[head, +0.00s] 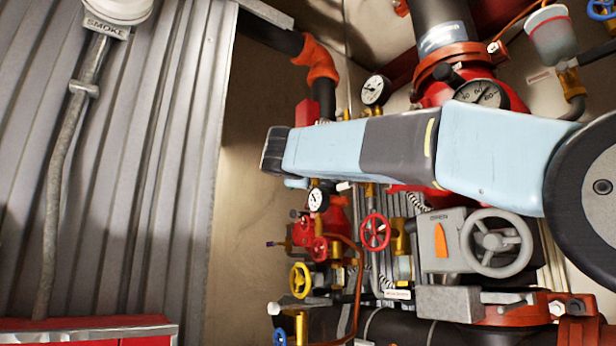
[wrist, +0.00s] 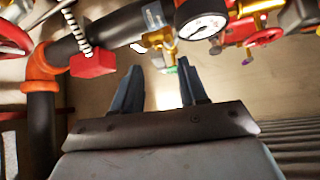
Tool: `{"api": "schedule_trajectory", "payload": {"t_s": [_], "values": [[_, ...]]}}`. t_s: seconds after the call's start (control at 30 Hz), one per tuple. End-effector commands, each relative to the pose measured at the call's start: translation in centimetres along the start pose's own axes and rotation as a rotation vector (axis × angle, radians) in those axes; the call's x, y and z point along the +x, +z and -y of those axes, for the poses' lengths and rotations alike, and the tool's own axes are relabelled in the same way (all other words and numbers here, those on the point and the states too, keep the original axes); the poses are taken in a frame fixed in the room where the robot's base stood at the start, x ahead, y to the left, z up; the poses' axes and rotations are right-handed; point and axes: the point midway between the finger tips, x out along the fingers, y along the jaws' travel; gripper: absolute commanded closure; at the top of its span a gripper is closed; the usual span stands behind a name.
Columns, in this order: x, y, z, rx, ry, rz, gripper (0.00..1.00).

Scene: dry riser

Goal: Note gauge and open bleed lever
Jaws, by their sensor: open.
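In the wrist view a round white-faced gauge (wrist: 203,24) with a black rim sits at the top, cut by the edge; its reading is too small to tell. Left of it is a brass valve fitting (wrist: 158,42) with a pale tip and a small green end. I cannot tell surely which part is the bleed lever. My gripper (wrist: 162,88) is open and empty, its two dark blue fingers apart and pointing at the wall below the fitting. In the head view several gauges show, including an upper gauge (head: 375,89) and a lower gauge (head: 317,200); my arm hides parts between them.
A red block (wrist: 92,64) hangs by a coiled cord left of the fitting. A red handwheel (head: 375,232), a yellow handwheel (head: 300,280) and a grey handwheel (head: 496,242) crowd the pipework.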

Motion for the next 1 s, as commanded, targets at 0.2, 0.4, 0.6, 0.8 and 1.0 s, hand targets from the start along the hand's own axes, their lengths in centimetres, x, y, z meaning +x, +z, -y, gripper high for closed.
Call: {"api": "schedule_trajectory", "payload": {"t_s": [0.2, 0.4, 0.6, 0.8, 1.0], "values": [[3.5, 0.2, 0.1, 0.000, 0.000, 0.005, 0.57], [5.1, 0.3, 0.0, 0.000, 0.000, 0.006, 0.57], [5.4, 0.3, 0.0, 0.000, 0.000, 0.006, 0.57], [5.3, 0.3, 0.0, 0.000, 0.000, 0.005, 0.62], [5.3, 0.3, 0.0, 0.000, 0.000, 0.005, 0.81]]}}
